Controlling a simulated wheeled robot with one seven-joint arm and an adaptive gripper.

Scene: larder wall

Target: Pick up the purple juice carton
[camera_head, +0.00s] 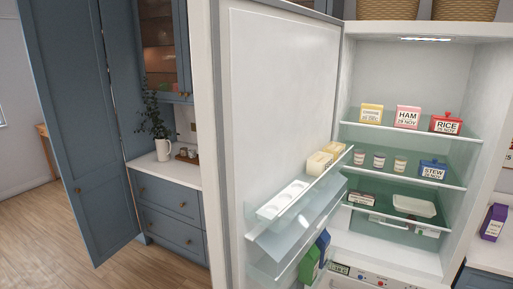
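A purple carton (493,222) with a pale label stands upright on the white worktop (490,256) at the far right, just outside the fridge. The label is too small to read. My gripper is not in view, so whether it is open or shut does not show.
An open fridge (395,75) has glass shelves with labelled boxes, small pots and trays. Its door (278,90) swings out to the left, with a green carton (309,265) and a blue carton (323,243) in its lower rack. Open wooden floor (125,255) lies at lower left.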

